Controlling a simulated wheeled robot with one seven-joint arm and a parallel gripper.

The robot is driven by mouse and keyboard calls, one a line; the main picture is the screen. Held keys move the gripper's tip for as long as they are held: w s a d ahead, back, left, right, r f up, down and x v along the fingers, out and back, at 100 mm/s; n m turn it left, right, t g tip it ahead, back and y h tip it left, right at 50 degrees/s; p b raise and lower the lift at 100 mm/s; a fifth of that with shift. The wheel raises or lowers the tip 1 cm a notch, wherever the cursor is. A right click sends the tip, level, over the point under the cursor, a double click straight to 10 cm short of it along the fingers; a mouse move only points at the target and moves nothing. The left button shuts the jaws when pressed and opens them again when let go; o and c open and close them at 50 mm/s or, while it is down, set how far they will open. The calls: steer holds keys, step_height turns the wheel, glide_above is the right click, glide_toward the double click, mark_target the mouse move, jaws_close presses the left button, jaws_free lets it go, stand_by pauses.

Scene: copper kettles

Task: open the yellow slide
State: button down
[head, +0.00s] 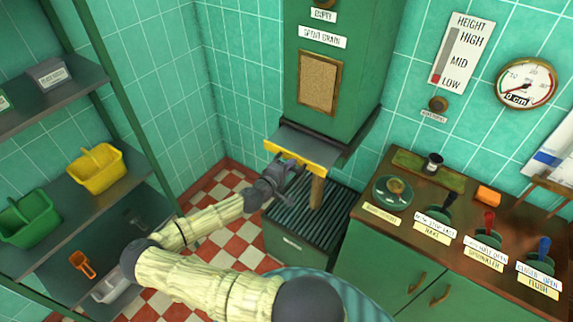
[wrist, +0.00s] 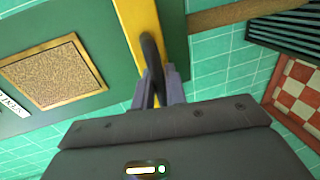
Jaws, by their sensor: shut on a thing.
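The yellow slide (head: 302,158) is a yellow-edged plate at the foot of the tall green spent-grain box (head: 336,80). In the wrist view its yellow strip (wrist: 137,22) runs down to my fingers, with a dark curved handle (wrist: 151,50) on it. My gripper (head: 285,172) reaches the slide's front from the left. In the wrist view my gripper (wrist: 158,88) is shut on that handle.
A wooden counter (head: 385,222) with several coloured levers stands to the right. A shelf rack at left holds a yellow basket (head: 97,168) and a green basket (head: 28,218). A gauge (head: 526,84) hangs on the tiled wall. The checkered floor (head: 225,205) shows between rack and grate.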

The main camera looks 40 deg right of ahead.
steer(key=c, duration=1.5)
jaws_free()
steer(key=b+v, duration=0.5)
steer(key=v, duration=1.2)
steer(key=shift+s+a+b, duration=0.1)
steer(key=shift+a+b, duration=0.1)
steer(key=shift+b, duration=0.1)
